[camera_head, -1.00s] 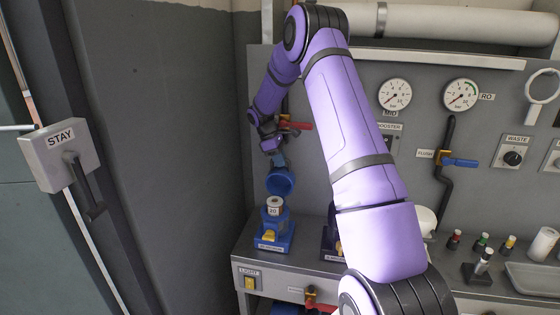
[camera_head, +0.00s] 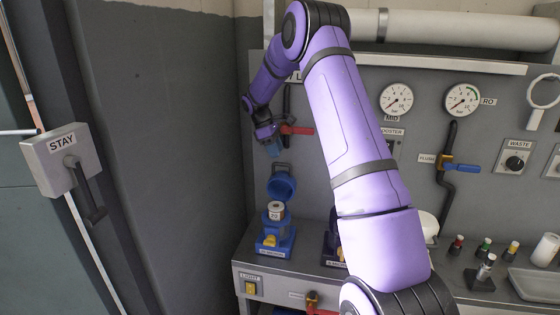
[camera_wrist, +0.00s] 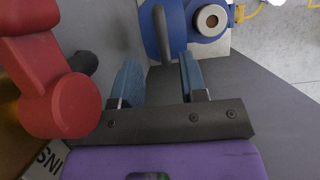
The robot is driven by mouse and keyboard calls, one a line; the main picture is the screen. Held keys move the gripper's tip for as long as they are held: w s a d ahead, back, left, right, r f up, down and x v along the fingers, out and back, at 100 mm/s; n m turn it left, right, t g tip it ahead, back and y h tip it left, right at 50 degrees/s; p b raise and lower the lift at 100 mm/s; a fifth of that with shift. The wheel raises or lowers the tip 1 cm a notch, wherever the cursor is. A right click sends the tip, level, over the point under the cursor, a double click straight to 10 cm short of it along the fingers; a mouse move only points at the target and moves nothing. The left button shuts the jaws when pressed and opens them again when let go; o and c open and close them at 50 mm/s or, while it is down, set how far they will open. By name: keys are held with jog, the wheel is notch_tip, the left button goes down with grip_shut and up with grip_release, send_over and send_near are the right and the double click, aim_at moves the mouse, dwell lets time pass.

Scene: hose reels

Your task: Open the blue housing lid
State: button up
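The blue housing (camera_head: 273,240) stands on the left end of the bench. Its round blue lid (camera_head: 281,187) is raised and tipped up behind the body. A white cartridge (camera_head: 276,210) shows in the open top. The lid's dark handle (camera_head: 280,167) sticks up and also shows in the wrist view (camera_wrist: 163,38). My gripper (camera_head: 273,149) is just above the handle, apart from it in the head view. In the wrist view its two blue fingers (camera_wrist: 160,78) are spread with nothing between them, and the handle lies just beyond the fingertips.
A red valve handle (camera_head: 297,130) is close beside my gripper and looms large at the left in the wrist view (camera_wrist: 70,104). A second housing (camera_head: 333,240) stands to the right, partly hidden by my arm. The grey wall (camera_head: 165,120) is on the left.

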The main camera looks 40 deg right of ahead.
jog(key=shift+v, duration=2.3)
jog(key=s+a+r+m+t, duration=0.3)
jog(key=s+a+r+t, duration=0.1)
jog(key=s+a+r, duration=1.25)
jog(key=s+a+m+t+y, duration=0.1)
jog(key=s+a, duration=0.3)
jog(key=s, duration=0.8)
jog(key=s+a+m+t+y, duration=0.1)
jog(key=s+a+m+t, duration=0.2)
jog(key=s, duration=0.9)
jog(key=shift+s+a+f+m+t+y, duration=0.15)
jog(key=shift+a+f+m+t+y, duration=0.25)
jog(key=shift+a, duration=0.3)
